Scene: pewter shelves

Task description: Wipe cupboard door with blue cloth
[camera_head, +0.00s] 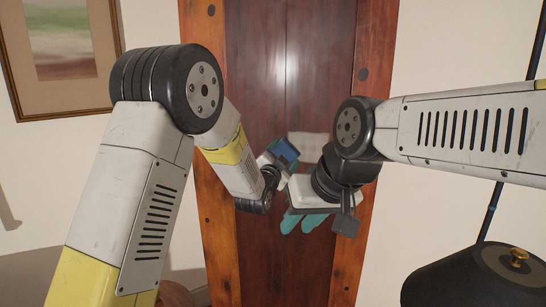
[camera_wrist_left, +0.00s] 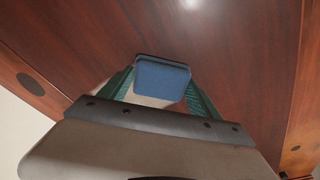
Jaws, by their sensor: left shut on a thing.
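The cupboard door (camera_head: 262,70) is dark red-brown wood in a lighter orange-brown frame, and fills the middle of the head view. It also fills most of the left wrist view (camera_wrist_left: 90,35). My left gripper (camera_head: 279,157) is shut on the blue cloth (camera_head: 286,150), a small folded block in front of the door. The cloth shows between the green fingers in the left wrist view (camera_wrist_left: 162,80). Contact with the door cannot be told. A pale patch (camera_head: 308,144) shows on the door just right of the cloth. My right gripper (camera_head: 303,223) is lower, its teal fingers apart and empty.
A framed picture (camera_head: 65,45) hangs on the wall at upper left. A black lamp-like object with a brass knob (camera_head: 518,254) stands at lower right. My two forearms are close together before the door. The upper door is clear.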

